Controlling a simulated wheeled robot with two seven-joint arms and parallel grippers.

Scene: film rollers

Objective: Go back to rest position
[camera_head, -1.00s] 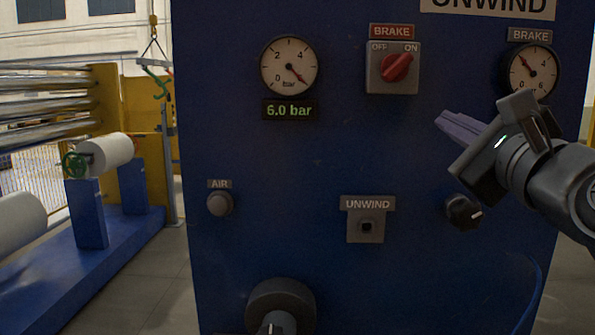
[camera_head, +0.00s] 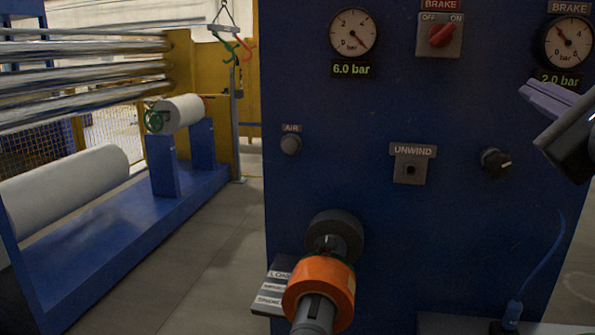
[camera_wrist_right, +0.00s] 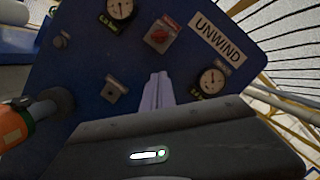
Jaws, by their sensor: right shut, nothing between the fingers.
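My right gripper (camera_head: 548,98) is at the right edge of the head view, in front of the blue unwind panel (camera_head: 340,190). Its pale purple fingers are shut with nothing between them and point left, apart from the red brake switch (camera_head: 441,35). In the right wrist view the shut fingers (camera_wrist_right: 156,92) point toward the panel, below the brake switch (camera_wrist_right: 159,35). The rest of the right arm is cut off by the frame edge. My left gripper does not show in either view.
An orange-ringed shaft (camera_head: 319,287) juts out from the panel's lower part. A blue cable (camera_head: 545,265) hangs at the lower right. White rolls (camera_head: 70,185) sit on a blue frame at the left. Bare floor (camera_head: 205,265) lies between frame and panel.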

